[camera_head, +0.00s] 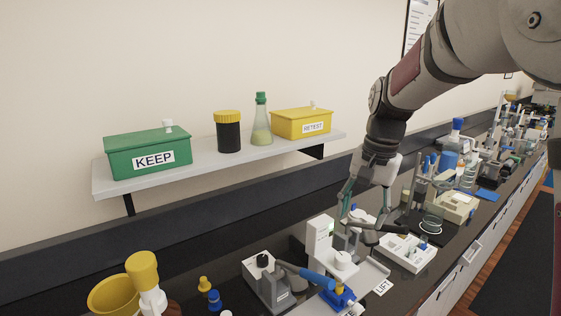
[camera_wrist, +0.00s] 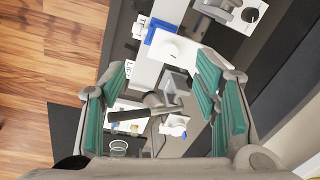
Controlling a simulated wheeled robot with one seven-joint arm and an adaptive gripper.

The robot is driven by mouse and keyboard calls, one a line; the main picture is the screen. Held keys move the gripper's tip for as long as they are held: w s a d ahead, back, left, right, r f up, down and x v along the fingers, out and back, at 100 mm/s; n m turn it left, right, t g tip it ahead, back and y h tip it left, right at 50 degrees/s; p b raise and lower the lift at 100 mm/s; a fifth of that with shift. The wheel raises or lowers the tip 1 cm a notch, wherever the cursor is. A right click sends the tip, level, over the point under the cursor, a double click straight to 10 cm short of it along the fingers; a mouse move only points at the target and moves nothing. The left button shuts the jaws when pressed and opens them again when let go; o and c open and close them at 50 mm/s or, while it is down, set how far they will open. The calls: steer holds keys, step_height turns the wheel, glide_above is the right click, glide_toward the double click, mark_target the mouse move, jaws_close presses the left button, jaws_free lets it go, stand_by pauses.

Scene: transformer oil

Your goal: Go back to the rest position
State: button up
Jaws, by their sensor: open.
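My gripper (camera_head: 362,215) hangs from my arm above the bench, its fingers spread apart with nothing between the pads. In the wrist view my gripper (camera_wrist: 165,95) shows two green-padded fingers standing wide open. Below it is a white and grey instrument (camera_head: 343,262) with a dark-handled lever (camera_head: 378,229); the lever (camera_wrist: 135,114) also lies under the fingers in the wrist view. From these views I cannot tell how far the fingers are above the lever.
A wall shelf (camera_head: 270,149) holds a green KEEP box (camera_head: 125,165), a black jar with a yellow lid (camera_head: 228,135), a flask (camera_head: 261,125) and a yellow RETEST box (camera_head: 290,122). A blue-handled device (camera_head: 270,280) stands left of the instrument. Several glassware items crowd the bench at right.

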steer(key=s+r+n+t, duration=0.2)
steer(key=s+n, duration=0.1)
steer(key=s, duration=0.9)
steer(key=s+r+n+t+h, duration=0.1)
steer(key=s+r+n+t, duration=0.1)
steer(key=s, duration=1.1)
steer(key=shift+a+r+n+t, duration=0.15)
steer(key=shift+r+n+t, duration=0.25)
steer(key=shift+n, duration=0.7)
steer(key=shift+r, duration=0.1)
steer(key=m+g+b, duration=0.2)
steer(key=m+g, duration=0.2)
steer(key=g, duration=0.2)
glide_above(343, 256)
step_height(343, 256, down, 9)
step_height(343, 256, down, 14)
steer(key=p, duration=0.2)
steer(key=shift+p, duration=0.35)
